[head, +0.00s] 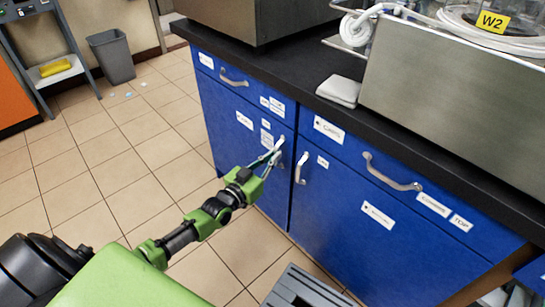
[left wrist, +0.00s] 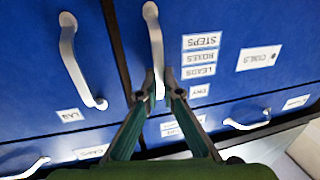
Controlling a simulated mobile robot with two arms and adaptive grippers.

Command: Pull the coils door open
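The coils door is the blue left-hand cabinet door (head: 228,138); it looks flush with the cabinet front. In the left wrist view, upside down, its COILS label (left wrist: 259,57) is readable beside labels for steps, boxes and leads. Its pale upright handle (left wrist: 153,30) is near the door's right edge in the head view. My left gripper (head: 273,158) reaches it from the lower left. In the left wrist view its fingertips (left wrist: 160,80) lie close on both sides of the handle's end, apparently shut on it. My right gripper is out of view.
The neighbouring blue door (head: 340,220) has its own pale handle (head: 301,168) close by. Drawers with handles (head: 233,80) sit above both doors, under a black worktop (head: 290,85).

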